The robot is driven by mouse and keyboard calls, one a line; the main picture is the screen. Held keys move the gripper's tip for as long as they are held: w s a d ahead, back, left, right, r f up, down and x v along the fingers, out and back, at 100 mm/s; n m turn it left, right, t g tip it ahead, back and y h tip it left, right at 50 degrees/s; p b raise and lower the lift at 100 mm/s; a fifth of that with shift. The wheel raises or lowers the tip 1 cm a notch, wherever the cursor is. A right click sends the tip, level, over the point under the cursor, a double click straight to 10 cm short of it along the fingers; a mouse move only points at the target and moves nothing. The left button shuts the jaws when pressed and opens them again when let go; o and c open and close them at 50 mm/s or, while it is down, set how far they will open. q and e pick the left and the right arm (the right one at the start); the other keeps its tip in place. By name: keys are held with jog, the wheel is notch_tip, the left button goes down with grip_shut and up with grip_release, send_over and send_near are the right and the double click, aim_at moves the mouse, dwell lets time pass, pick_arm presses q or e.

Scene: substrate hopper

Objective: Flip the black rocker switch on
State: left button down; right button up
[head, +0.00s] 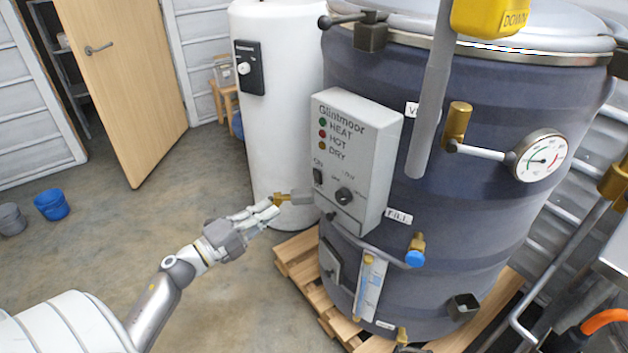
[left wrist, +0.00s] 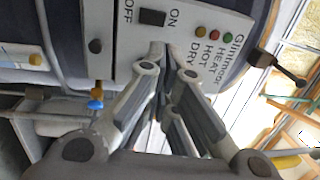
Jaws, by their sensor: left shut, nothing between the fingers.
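The black rocker switch (head: 318,176) is on the left part of the light grey Glintmoor control box (head: 374,150), under the word ON. In the left wrist view the switch (left wrist: 152,17) lies between the ON and OFF labels, just beyond the fingers. I cannot tell which way it is tipped. My left gripper (head: 277,208) is shut and empty, left of the box and lower than the switch. In the left wrist view its fingertips (left wrist: 168,68) point towards the box face. I cannot tell whether they touch it. My right gripper is not in view.
The box is on a big dark blue tank (head: 470,110) on a wooden pallet (head: 298,262). A black knob (head: 344,196) is right of the switch. A white cylinder (head: 283,130) stands behind. A grey pipe (head: 431,100) hangs in front of the tank. The floor at left is mostly clear.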

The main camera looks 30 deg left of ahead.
pick_arm(q)
jog(key=p, duration=0.3)
send_near(324, 172)
jog(key=x, duration=0.4)
jog(key=shift+w, duration=0.3)
jog(key=shift+w+d, duration=0.2)
jog(key=shift+w, duration=0.4)
jog(key=shift+w, duration=0.2)
